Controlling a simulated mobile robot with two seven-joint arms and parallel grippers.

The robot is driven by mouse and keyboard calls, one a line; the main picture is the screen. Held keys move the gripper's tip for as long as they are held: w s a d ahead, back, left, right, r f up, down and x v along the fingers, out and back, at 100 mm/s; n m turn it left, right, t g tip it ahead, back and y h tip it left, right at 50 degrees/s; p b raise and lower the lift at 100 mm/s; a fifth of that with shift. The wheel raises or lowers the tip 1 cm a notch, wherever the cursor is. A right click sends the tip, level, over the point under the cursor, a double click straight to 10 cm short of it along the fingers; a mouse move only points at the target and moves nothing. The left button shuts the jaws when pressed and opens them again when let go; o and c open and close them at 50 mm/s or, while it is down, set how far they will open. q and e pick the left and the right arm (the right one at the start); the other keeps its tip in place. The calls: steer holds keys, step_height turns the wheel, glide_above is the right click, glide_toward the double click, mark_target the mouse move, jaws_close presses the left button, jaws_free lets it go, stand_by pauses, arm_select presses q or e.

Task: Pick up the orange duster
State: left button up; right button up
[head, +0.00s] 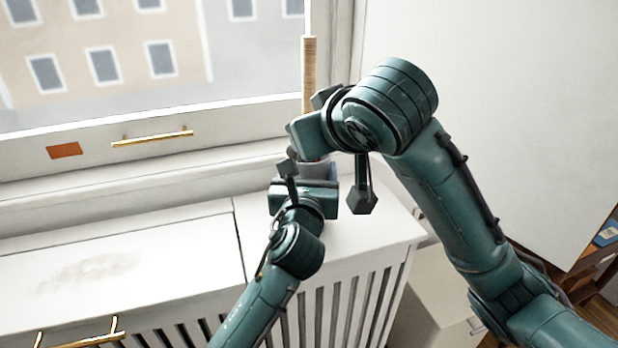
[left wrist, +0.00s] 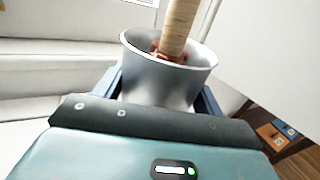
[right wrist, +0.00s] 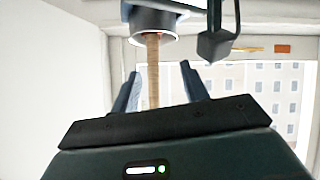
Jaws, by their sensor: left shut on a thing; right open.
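A tan wooden handle (head: 309,75) stands upright against the window; I take it for the duster's. Its lower end is in a silver-grey cup (left wrist: 165,78), with some orange-brown showing inside around it. My left gripper (left wrist: 162,88) is shut on the cup, one blue finger on each side. In the head view my right wrist hides part of the handle.
The white radiator cover (head: 90,265) spans below the window. A gold window handle (head: 152,138) and a small orange patch (head: 65,150) are on the window frame. A brown shelf (head: 590,265) stands at the right.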

steer(key=shift+w+a+f+m+t, duration=0.25)
steer(key=shift+w+f+m+t, duration=0.2)
steer(key=shift+w, duration=0.95)
steer(key=shift+w+a+f+m+t, duration=0.2)
steer(key=shift+w+f+m+t, duration=0.25)
steer(key=shift+w, duration=0.9)
steer(key=shift+w+a+f+m+t, duration=0.3)
steer(key=shift+w+m, duration=0.3)
steer(key=shift+w, duration=0.8)
steer(key=shift+c, duration=0.5)
jaws_close()
